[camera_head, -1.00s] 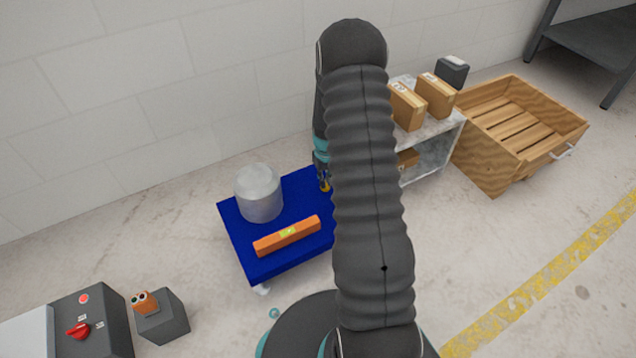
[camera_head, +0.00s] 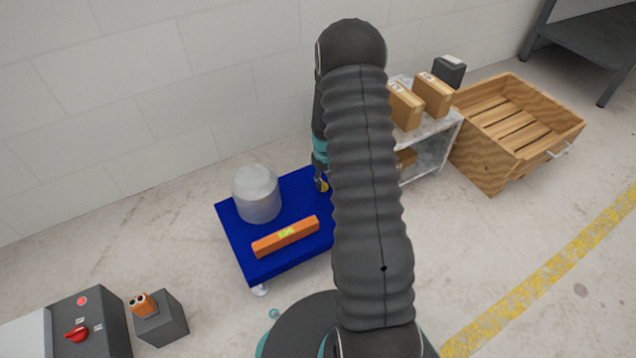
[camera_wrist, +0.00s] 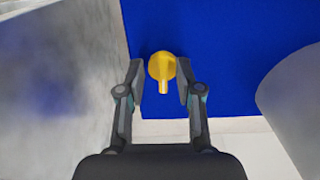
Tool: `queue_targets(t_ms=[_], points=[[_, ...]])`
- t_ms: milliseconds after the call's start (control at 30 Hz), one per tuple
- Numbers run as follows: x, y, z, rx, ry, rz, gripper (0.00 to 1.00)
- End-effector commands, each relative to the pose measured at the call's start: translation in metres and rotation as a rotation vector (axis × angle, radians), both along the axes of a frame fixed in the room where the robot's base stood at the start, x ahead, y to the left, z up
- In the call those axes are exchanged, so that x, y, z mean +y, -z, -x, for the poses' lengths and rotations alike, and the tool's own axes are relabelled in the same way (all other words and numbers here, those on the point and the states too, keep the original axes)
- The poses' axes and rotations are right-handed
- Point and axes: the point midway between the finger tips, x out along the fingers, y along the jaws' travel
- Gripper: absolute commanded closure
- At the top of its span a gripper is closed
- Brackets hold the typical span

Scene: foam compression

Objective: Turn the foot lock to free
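A yellow round knob with a short lever (camera_wrist: 161,69), which I take to be the foot lock, sits on the blue platform (camera_wrist: 230,60) of a low cart. In the wrist view its lever points toward the bottom of the picture. My gripper (camera_wrist: 160,70) is open, with one finger on each side of the knob. Narrow gaps seem to show between the fingers and the knob. In the head view the gripper (camera_head: 321,184) is low over the platform's far right part, and the yellow knob (camera_head: 325,187) is partly hidden by it and my arm.
A control box with a red switch (camera_head: 76,334) is at front left.

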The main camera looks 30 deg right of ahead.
Motion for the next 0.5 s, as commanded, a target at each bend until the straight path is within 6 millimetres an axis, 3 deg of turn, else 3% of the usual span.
queue_targets(t_ms=[267, 500], points=[[0.003, -0.005, -0.003, -0.005, -0.005, 0.002, 0.65], [0.003, -0.039, -0.004, -0.009, -0.005, 0.003, 0.65]])
